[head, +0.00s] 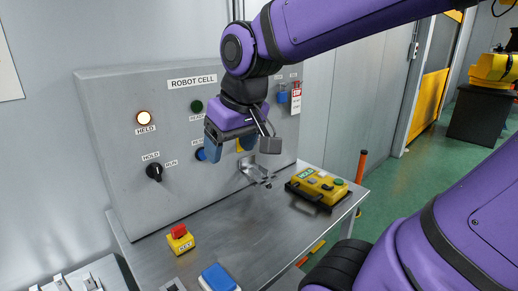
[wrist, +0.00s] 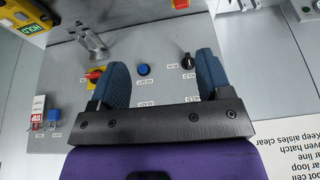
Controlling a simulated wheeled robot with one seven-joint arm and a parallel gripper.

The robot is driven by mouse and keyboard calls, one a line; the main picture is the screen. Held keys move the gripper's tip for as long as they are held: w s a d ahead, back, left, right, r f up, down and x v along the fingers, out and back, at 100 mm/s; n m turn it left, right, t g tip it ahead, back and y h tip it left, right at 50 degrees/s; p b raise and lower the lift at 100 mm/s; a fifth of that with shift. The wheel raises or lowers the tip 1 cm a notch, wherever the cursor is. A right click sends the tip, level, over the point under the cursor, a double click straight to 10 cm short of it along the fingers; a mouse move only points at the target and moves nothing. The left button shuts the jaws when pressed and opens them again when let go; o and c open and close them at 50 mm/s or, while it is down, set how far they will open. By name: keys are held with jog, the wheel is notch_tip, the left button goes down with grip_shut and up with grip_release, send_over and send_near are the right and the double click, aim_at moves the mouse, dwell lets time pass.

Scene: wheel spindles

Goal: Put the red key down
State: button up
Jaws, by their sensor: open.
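A small red piece, which looks like the red key (head: 179,231), sits on top of a yellow block (head: 181,244) marked KEY on the grey bench. Part of this block shows at the top edge of the wrist view (wrist: 180,4). My gripper (head: 230,147) is open and empty, in front of the panel, above and to the right of the key block and well apart from it. In the wrist view the blue-padded fingers (wrist: 163,78) stand wide apart, with only the panel and a blue button (wrist: 144,69) seen between them.
The grey ROBOT CELL panel (head: 120,105) stands behind the bench (head: 235,232). It carries a lit HELD lamp (head: 144,118) and a black HOLD/RUN knob (head: 154,172). A metal bracket (head: 256,173) and a yellow pendant (head: 318,186) are on the right. A blue-topped box (head: 218,278) is in front.

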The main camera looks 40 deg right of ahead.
jog(key=s+r+t, duration=0.1)
jog(key=s, duration=0.5)
jog(key=shift+s+d, duration=0.4)
jog(key=shift+d, duration=0.05)
dwell(1.8)
